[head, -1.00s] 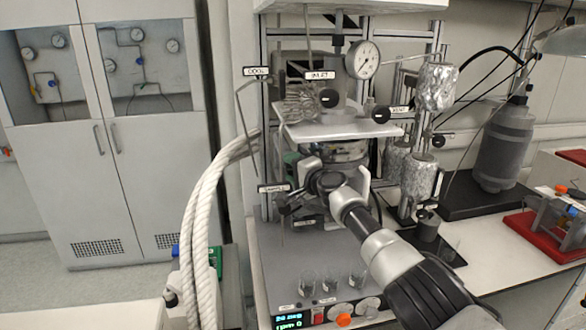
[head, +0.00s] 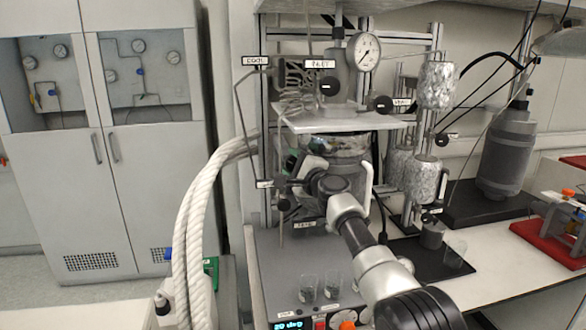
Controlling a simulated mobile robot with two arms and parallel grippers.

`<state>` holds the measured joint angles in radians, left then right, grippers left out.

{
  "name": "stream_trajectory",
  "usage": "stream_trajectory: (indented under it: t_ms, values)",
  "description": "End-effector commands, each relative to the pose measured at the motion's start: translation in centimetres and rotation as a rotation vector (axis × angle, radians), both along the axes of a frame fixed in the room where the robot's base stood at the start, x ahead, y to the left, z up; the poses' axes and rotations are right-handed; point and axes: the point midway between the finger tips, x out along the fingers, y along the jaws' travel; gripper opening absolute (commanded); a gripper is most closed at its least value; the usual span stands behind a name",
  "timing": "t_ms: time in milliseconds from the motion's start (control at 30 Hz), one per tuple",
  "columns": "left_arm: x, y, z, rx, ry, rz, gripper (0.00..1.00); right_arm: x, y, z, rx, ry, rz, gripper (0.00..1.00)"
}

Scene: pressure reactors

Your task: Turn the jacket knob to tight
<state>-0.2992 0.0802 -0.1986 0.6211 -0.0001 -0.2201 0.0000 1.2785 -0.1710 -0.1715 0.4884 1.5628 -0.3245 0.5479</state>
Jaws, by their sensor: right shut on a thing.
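The pressure reactor (head: 340,148) stands on a grey base below a white plate. A dark knob, taken as the jacket knob (head: 284,204), is at its lower left, just below a small label (head: 265,184) that is too small to read surely. My right gripper (head: 294,188) reaches in from the lower right and is shut at this knob. The fingers and wrist hide much of the contact, and I cannot read how far the knob is turned. My left gripper is not in view.
Thick white hoses (head: 190,235) run down on the left. Glass beakers (head: 308,288) stand on the base, near the display (head: 288,325). A pressure gauge (head: 363,52) and other knobs sit above. Foil-wrapped vessels (head: 422,176) and a grey bottle (head: 506,150) stand to the right.

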Motion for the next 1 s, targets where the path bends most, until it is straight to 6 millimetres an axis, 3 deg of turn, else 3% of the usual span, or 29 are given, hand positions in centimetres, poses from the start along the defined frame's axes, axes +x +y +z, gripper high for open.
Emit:
stream_trajectory:
  t_ms: [133,167,300,667,1000]
  values:
    - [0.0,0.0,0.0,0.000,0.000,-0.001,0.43,0.0,0.0,0.1,0.000,0.000,0.001,0.23]
    - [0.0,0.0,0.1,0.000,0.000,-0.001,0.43,0.0,0.0,0.1,-0.001,0.000,0.001,0.49]
    - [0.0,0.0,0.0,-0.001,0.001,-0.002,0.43,0.0,0.0,0.0,-0.001,0.000,0.001,0.71]
    - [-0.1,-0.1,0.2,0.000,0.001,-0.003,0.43,-0.1,-0.2,0.1,-0.003,0.000,-0.001,0.72]
    - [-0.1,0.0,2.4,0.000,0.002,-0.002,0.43,-1.7,-1.4,-0.1,-0.006,-0.001,-0.003,0.72]
